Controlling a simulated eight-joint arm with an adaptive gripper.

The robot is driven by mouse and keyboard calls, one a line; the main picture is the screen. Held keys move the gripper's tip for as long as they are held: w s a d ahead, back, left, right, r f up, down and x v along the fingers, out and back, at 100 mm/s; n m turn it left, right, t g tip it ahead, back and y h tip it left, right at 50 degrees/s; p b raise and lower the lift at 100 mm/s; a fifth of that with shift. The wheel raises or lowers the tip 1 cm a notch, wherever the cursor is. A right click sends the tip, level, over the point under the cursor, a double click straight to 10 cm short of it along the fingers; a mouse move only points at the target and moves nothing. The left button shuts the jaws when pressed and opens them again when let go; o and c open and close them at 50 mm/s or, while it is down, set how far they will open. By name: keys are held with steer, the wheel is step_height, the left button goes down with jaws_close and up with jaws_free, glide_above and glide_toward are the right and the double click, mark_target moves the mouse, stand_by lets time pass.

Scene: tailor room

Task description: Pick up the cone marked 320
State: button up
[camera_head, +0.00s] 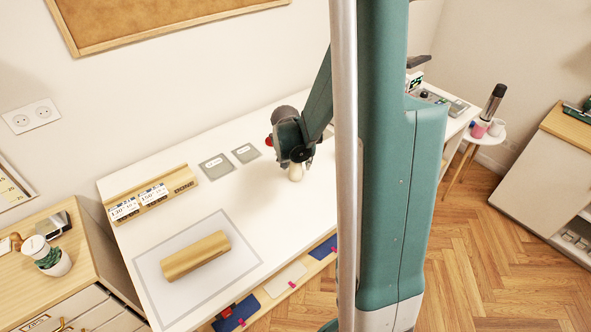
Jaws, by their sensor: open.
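My gripper (298,164) is above the right part of the white table, pointing down. It is open. A small cream-coloured object (296,173), possibly a thread cone, shows right at its fingertips. I cannot read any marking on it, and I cannot tell whether the fingers touch it. No label reading 320 is legible in the view. The column hides the part of the table to the right of the gripper.
A wooden rack (153,196) with labelled cards stands at the table's left back. A wooden block (196,256) lies on a grey-outlined mat (247,254) in front. Two grey squares (216,166) lie near the back edge. The table's middle is clear.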

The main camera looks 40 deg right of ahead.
steer(key=shift+x, duration=1.25)
steer(key=c, duration=1.1)
